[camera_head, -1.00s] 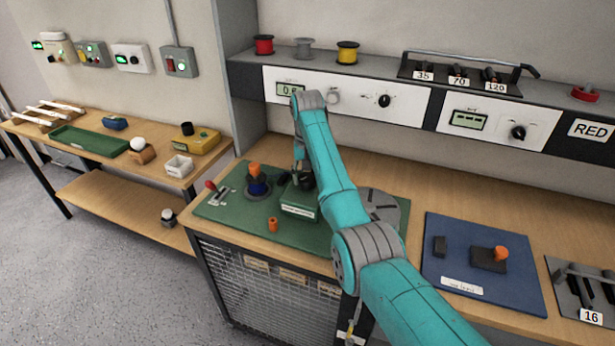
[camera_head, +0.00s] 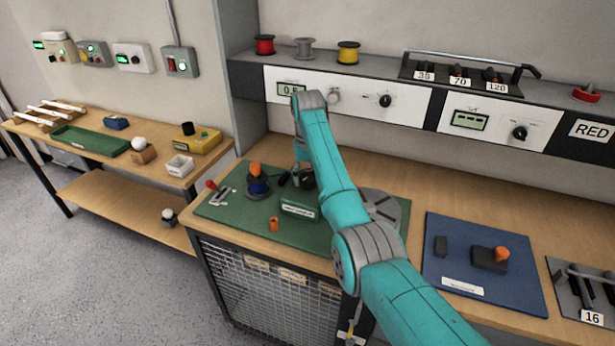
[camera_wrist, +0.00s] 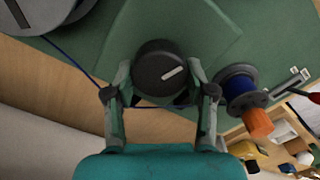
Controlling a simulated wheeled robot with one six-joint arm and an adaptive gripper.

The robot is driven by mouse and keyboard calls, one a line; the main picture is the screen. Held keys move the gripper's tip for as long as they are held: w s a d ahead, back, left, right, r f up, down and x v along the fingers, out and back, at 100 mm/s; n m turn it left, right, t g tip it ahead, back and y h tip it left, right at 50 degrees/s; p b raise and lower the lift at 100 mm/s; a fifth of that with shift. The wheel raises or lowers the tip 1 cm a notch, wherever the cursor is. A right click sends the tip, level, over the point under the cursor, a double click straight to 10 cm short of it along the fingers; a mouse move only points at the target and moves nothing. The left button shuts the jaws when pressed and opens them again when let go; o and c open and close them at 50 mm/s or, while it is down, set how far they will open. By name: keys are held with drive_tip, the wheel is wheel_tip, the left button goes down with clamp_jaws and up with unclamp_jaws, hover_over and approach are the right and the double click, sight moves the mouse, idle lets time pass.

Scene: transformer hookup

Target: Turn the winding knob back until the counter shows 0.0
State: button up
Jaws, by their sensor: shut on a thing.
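The winding knob (camera_wrist: 153,70) is a round black knob with a white pointer line, seen from above in the wrist view. My gripper (camera_wrist: 160,78) is shut on it, one finger on each side of the rim. In the head view my gripper (camera_head: 300,178) is over the green winding unit (camera_head: 299,207), and my arm partly hides the knob. The counter (camera_head: 290,89) is a small greenish display on the white wall panel. It starts with "0."; its last digit looks like 5 but is blurred.
Beside the unit on the green board are a blue wire spool with an orange top (camera_head: 258,180), a red-handled lever (camera_head: 212,187) and an orange peg (camera_head: 274,224). A grey disc (camera_head: 382,204) lies right of my arm. A blue wire crosses the wrist view.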

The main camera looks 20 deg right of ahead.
drive_tip(key=o, duration=1.2)
drive_tip(key=shift+f, duration=0.1)
drive_tip(key=shift+c, duration=0.2)
